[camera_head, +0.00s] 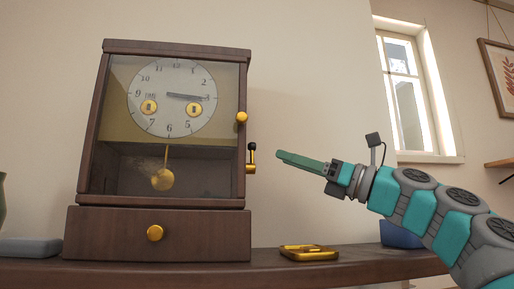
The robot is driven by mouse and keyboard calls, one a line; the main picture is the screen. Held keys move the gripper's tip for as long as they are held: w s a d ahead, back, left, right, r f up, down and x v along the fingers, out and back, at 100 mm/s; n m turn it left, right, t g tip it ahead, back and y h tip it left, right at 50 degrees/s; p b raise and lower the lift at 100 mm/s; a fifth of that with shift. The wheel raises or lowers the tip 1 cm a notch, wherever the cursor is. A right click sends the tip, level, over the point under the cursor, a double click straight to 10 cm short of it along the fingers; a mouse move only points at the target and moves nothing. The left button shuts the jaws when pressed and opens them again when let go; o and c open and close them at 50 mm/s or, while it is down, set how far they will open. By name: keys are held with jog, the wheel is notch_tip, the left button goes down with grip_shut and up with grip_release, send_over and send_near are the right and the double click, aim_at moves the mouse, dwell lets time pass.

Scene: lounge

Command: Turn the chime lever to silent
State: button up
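A dark wooden clock (165,225) with a white dial and a brass pendulum stands on a shelf, its glass door closed. The chime lever (252,158) is on the clock's right side: a small brass mount with a thin upright dark arm and a black tip at the top. Any markings by it are too small to read. My gripper (281,158) is just right of the lever, pointing left at about its height, with a visible gap between them in the picture. Its fingers show edge-on as one green bar, so their opening is hidden.
A brass tray (309,253) lies on the shelf (350,261) right of the clock, below my gripper. A blue container (400,234) sits farther right, partly behind my arm. The wall space above my gripper is clear.

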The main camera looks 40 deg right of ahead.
aim_at(252, 157)
jog(key=x, duration=0.7)
